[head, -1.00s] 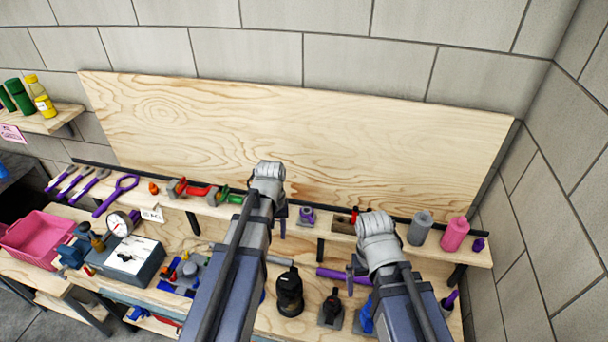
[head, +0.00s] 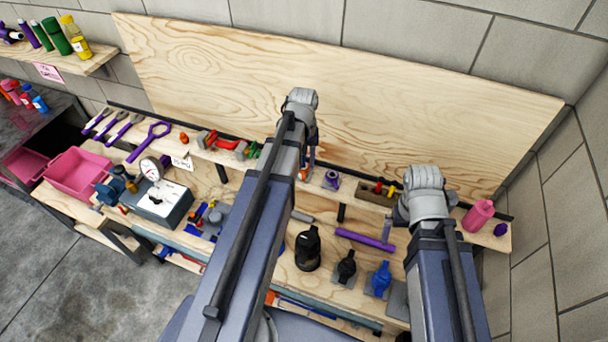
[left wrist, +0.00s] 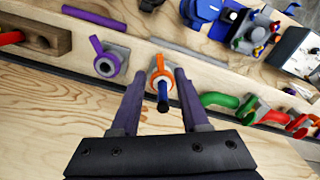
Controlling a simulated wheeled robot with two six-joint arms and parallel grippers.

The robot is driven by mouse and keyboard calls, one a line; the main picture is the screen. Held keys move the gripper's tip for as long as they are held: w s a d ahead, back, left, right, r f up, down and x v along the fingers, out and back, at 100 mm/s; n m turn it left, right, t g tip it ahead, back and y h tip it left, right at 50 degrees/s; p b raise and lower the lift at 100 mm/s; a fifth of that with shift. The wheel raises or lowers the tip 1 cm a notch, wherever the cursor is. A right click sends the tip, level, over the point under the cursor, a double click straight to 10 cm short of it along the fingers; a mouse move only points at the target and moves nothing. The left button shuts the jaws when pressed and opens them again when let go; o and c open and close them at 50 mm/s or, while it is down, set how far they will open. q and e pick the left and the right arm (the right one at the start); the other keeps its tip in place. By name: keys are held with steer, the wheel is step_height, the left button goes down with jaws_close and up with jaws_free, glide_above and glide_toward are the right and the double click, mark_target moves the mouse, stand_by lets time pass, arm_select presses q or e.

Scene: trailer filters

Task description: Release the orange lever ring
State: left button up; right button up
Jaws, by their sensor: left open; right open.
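The orange lever ring (left wrist: 161,74) sits on a grey block on the shelf in the left wrist view, with a dark blue stem pointing towards me. My left gripper (left wrist: 160,86) is open, its two purple fingers on either side of the ring and stem with visible gaps; I cannot tell any contact. In the head view the left gripper (head: 309,163) reaches down to the shelf, and my arm hides most of the ring. My right gripper (head: 388,230) is partly hidden by its own wrist, over the bench on the right, with nothing seen in it.
A purple ring fitting (left wrist: 107,62) stands left of the orange one in the left wrist view. A green handle (left wrist: 220,100) and red handles are on its right. Below the shelf, the bench holds a black bottle-shaped part (head: 308,249) and a purple bar (head: 364,240).

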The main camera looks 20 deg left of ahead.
mark_target(304, 177)
arm_select(q)
step_height(304, 177, down, 6)
steer(key=b, duration=0.4)
steer(key=shift+r+b, duration=0.2)
steer(key=shift+b, duration=0.2)
jaws_close()
